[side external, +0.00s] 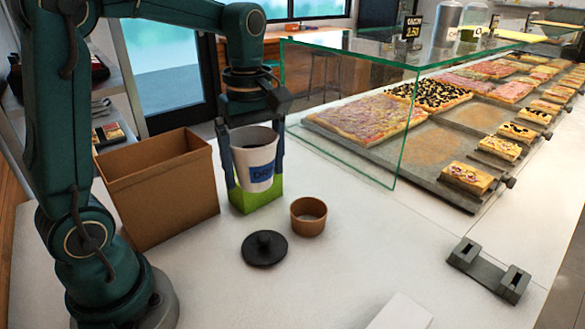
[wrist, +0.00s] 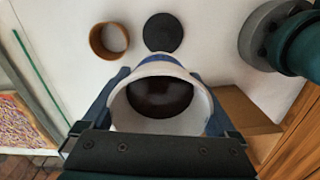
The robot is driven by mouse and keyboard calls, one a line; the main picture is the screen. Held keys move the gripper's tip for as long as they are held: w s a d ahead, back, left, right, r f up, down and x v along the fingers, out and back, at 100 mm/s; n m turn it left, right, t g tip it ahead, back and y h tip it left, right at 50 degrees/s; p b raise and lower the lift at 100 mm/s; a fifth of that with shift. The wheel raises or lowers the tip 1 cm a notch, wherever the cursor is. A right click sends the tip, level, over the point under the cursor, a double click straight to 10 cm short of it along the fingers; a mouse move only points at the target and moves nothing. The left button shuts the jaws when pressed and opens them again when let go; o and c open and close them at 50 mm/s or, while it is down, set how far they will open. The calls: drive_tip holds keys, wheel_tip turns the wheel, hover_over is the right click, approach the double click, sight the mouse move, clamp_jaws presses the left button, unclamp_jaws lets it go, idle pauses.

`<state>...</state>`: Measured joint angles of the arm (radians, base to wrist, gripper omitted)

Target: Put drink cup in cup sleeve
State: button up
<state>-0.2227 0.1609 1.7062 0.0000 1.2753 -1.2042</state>
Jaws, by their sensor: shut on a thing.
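The drink cup (side external: 255,166) is white with a blue label and holds a dark drink. My gripper (side external: 252,160) is shut on it, one finger on each side, and the cup looks upright. In the wrist view the cup (wrist: 160,103) is seen from above between the fingers, its dark contents showing. The cup sleeve (side external: 308,215) is a short brown ring standing on the counter, to the right of and nearer than the cup in the side view. The sleeve (wrist: 108,40) is empty and apart from the cup in the wrist view.
A brown open box (side external: 158,190) stands left of the cup. A glass case (side external: 345,120) with pizza trays is at right. A grey holder (side external: 488,270) lies front right.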

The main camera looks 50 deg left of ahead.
sight(259, 154)
drive_tip(key=m, duration=0.2)
drive_tip(key=r+m, duration=0.1)
drive_tip(key=m, duration=0.1)
drive_tip(key=shift+w+d, duration=0.1)
drive_tip(key=shift+d, duration=0.3)
drive_tip(key=m, duration=0.4)
drive_tip(key=r+m, duration=0.1)
drive_tip(key=shift+d+m, duration=0.35)
drive_tip(key=shift+m, duration=0.05)
drive_tip(key=m, duration=0.3)
drive_tip(key=shift+r, duration=0.25)
drive_tip(key=m, duration=0.3)
drive_tip(key=shift+s, duration=0.3)
drive_tip(key=shift+w+r+m, duration=0.1)
drive_tip(key=shift+w+m, duration=0.15)
drive_tip(key=shift+m, duration=0.65)
drive_tip(key=w+a+f+m, duration=0.3)
drive_tip(key=w+a+f, duration=0.25)
drive_tip(key=a, duration=0.35)
drive_tip(key=w+d+f, duration=0.1)
drive_tip(key=d+f, duration=0.1)
drive_tip(key=d, duration=0.1)
drive_tip(key=w+d+f, duration=0.2)
drive_tip(key=d, duration=0.1)
drive_tip(key=w+d+f, duration=0.1)
drive_tip(key=d+f, duration=0.2)
drive_tip(key=d, duration=0.1)
drive_tip(key=shift+w, duration=0.25)
drive_tip(key=shift+s+f, duration=0.1)
drive_tip(key=shift+f, duration=2)
